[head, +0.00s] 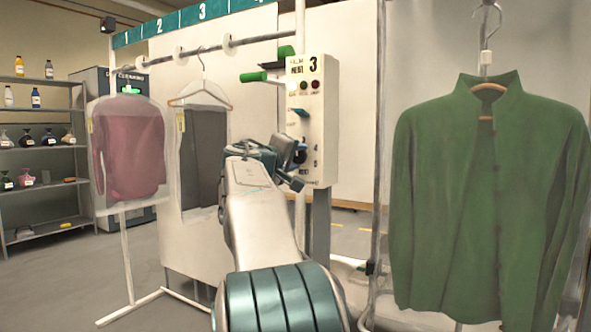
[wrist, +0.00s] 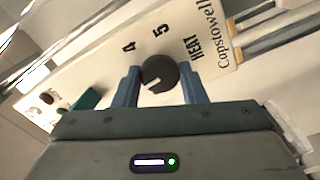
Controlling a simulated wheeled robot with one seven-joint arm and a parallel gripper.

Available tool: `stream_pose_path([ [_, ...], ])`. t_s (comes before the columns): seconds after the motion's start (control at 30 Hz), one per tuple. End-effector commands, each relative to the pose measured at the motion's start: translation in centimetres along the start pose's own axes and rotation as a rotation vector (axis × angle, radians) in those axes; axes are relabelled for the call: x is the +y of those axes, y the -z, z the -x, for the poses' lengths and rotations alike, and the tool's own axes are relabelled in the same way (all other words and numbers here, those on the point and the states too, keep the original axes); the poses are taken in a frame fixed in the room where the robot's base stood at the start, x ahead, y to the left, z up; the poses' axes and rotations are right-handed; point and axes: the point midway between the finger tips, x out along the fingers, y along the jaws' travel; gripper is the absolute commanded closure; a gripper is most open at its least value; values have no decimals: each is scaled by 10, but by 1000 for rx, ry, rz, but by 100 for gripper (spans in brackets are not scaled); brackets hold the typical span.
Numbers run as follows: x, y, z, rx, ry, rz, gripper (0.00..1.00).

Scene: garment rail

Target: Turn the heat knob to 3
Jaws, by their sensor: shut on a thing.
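The heat knob (wrist: 160,74) is a dark round dial on the pale control panel (wrist: 215,60). A short white mark shows on the knob's lower-left side in the wrist view. The numbers 4 and 5 and the word HEAT are printed on the panel beyond the knob; I cannot read a heat-scale 3, and my gripper hides part of the dial's near side. My gripper (wrist: 160,70) has its two blue fingers on either side of the knob, shut on it. In the head view the panel (head: 319,100) stands upright, with my gripper (head: 297,165) at its lower front.
The panel carries a teal switch (head: 300,112), small lamps and a green-handled lever (head: 253,77). A green jacket (head: 450,200) hangs close on the right. A bagged pink garment (head: 130,150) and a dark one (head: 205,155) hang on the left. Shelves (head: 40,155) stand far left.

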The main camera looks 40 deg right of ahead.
Motion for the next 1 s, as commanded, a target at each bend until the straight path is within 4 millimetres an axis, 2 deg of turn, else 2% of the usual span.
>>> stream_pose_path([
  [0.3,-1,-1,0,-1,0,-102,85],
  [0.8,0,0,0,-2,1,-118,85],
  [0.83,0,0,0,-2,1,-118,57],
  [0.87,0,0,0,-1,1,-118,48],
  [0.9,0,0,0,-1,1,-117,41],
  [1.0,0,0,0,-1,0,-117,41],
])
